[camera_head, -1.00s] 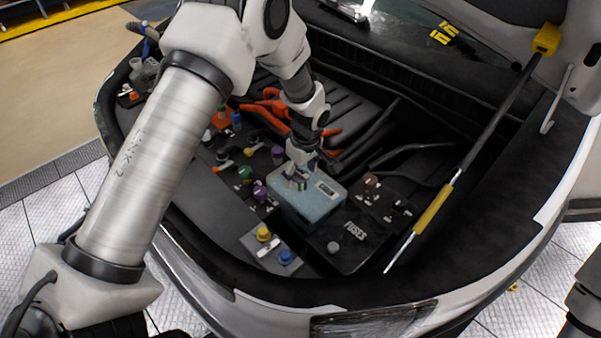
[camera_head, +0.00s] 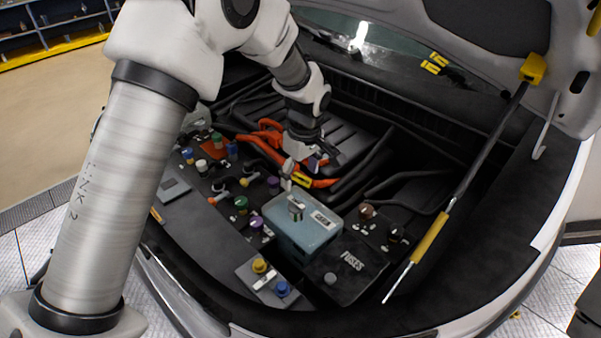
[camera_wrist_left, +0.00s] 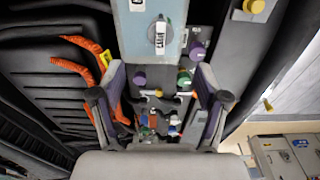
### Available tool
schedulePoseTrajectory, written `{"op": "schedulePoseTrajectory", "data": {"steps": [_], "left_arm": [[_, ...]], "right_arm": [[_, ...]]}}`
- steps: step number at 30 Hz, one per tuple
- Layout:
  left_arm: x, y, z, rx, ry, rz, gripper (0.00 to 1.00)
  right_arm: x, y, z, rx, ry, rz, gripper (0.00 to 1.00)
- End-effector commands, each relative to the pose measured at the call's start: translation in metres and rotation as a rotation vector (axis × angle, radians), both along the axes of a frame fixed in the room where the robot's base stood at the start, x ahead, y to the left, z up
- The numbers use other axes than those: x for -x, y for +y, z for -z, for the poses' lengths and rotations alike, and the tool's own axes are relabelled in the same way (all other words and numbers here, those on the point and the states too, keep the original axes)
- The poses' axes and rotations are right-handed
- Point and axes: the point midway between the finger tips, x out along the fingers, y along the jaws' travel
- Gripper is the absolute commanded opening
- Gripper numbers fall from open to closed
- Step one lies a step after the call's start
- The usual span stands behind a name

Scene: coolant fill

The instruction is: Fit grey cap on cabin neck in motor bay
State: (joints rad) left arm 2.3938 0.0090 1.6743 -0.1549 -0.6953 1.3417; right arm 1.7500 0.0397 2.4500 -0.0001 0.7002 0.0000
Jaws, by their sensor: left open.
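A grey cap-like piece with a pale label (camera_head: 296,208) stands on top of the teal box (camera_head: 314,243) in the motor bay. In the left wrist view, the grey piece (camera_wrist_left: 160,33) shows beyond my fingertips, near the top edge. My left gripper (camera_head: 303,172) is open and empty, above and behind the teal box, apart from the piece. Its two spread fingers (camera_wrist_left: 160,75) show in the left wrist view. I cannot tell which neck is the cabin one; the labels are too small. My right gripper is not in view.
Purple (camera_head: 256,222) and green (camera_head: 241,202) caps stand left of the teal box. Yellow (camera_head: 259,265) and blue (camera_head: 282,288) caps sit on a grey plate in front. A yellow-sleeved strut (camera_head: 430,238) slants at right.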

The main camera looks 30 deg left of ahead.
Motion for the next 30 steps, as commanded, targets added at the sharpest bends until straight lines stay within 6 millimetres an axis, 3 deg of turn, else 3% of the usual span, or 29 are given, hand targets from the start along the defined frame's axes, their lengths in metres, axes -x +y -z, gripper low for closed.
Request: {"op": "schedulePoseTrajectory", "data": {"steps": [1, 3, 8, 18, 28, 29, 30], "left_arm": [[0.000, 0.006, 0.020, 0.042, 0.019, -0.009, 0.75], [-0.002, 0.012, 0.036, 0.087, 0.029, -0.010, 0.75], [-0.002, 0.012, 0.046, 0.094, 0.032, -0.005, 0.75], [-0.002, 0.012, 0.104, 0.093, 0.032, -0.005, 0.75], [-0.002, 0.012, 0.114, 0.093, 0.029, -0.005, 0.75], [-0.002, 0.012, 0.114, 0.093, 0.029, -0.005, 0.68], [-0.002, 0.012, 0.114, 0.093, 0.029, -0.005, 0.54]], "right_arm": [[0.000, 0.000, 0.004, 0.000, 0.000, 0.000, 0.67], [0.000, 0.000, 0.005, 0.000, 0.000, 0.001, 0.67], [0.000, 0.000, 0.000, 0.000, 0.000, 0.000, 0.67], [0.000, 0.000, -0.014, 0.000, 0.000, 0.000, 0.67], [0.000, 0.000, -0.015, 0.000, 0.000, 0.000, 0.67], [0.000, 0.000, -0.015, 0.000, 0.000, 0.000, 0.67], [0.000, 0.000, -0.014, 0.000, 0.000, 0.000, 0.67]]}}
